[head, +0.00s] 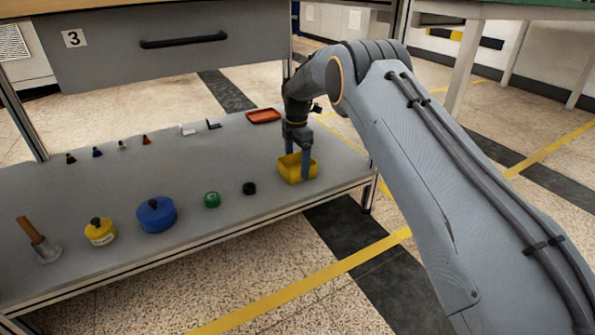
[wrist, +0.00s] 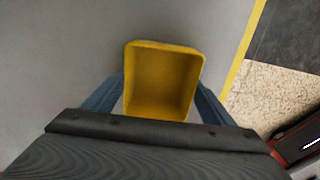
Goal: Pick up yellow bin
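The yellow bin (head: 291,174) is a small open box on the right end of the grey lower shelf in the head view. In the wrist view the yellow bin (wrist: 162,80) looks empty. My gripper (head: 297,160) points down over it, with blue fingers on either side of the bin. In the wrist view my gripper (wrist: 160,98) has one finger along the left and one along the right of the bin. Whether the fingers touch its walls is unclear. Part of the bin's near edge is hidden by the gripper body.
A red tray (head: 263,116) lies behind the bin. A black round piece (head: 249,188), a green roll (head: 212,199) and a blue container (head: 156,214) stand to the left. A drawer (head: 180,50) marked 3 hangs above the shelf. The shelf's right edge is close to the bin.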

